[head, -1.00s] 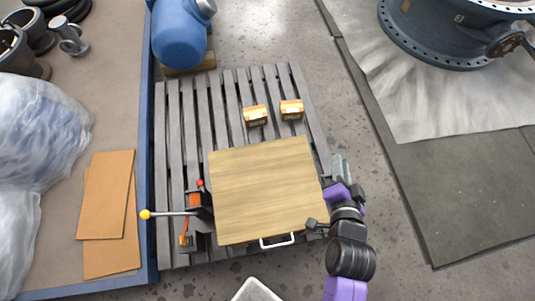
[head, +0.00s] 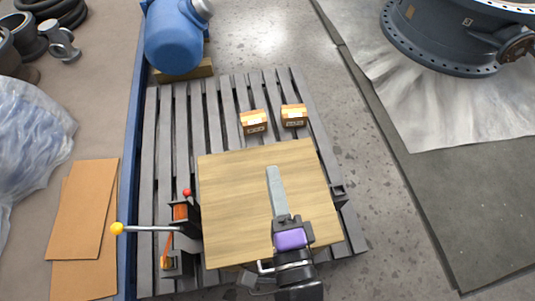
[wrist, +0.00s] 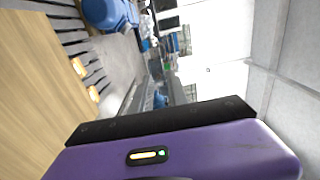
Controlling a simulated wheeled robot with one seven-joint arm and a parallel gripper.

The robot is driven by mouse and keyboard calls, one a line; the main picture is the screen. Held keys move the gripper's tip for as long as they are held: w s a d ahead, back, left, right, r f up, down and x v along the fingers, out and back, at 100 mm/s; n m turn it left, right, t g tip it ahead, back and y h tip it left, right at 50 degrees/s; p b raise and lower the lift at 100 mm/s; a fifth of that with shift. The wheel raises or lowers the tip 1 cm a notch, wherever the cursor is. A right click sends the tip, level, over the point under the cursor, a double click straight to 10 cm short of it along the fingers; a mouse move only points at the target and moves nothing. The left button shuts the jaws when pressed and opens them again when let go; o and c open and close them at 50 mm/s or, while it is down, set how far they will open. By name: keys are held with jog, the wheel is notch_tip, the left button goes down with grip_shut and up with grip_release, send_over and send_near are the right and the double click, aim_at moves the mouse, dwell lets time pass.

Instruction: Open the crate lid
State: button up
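The crate lid (head: 228,205) is a flat light-wood panel, lying level and closed in the head view, and it hides the crate body. Its pale handle (head: 263,268) sits at the near edge, partly hidden by my wrist. My gripper (head: 274,172) is over the lid, its long grey finger part pointing away across the wood. I cannot tell whether it touches the lid or how far its fingers are apart. It does not surround the handle. In the wrist view the lid (wrist: 35,95) fills the left side, and my purple wrist housing covers the bottom.
The crate stands on a grey slatted pallet (head: 182,112). A blue tank (head: 175,38) is behind.

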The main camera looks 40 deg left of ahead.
jog(key=x, duration=0.6)
jog(key=shift+w+a, duration=0.25)
jog(key=shift+a, duration=0.05)
grip_shut()
dwell(1.1)
grip_release()
jog(key=shift+d, duration=0.1)
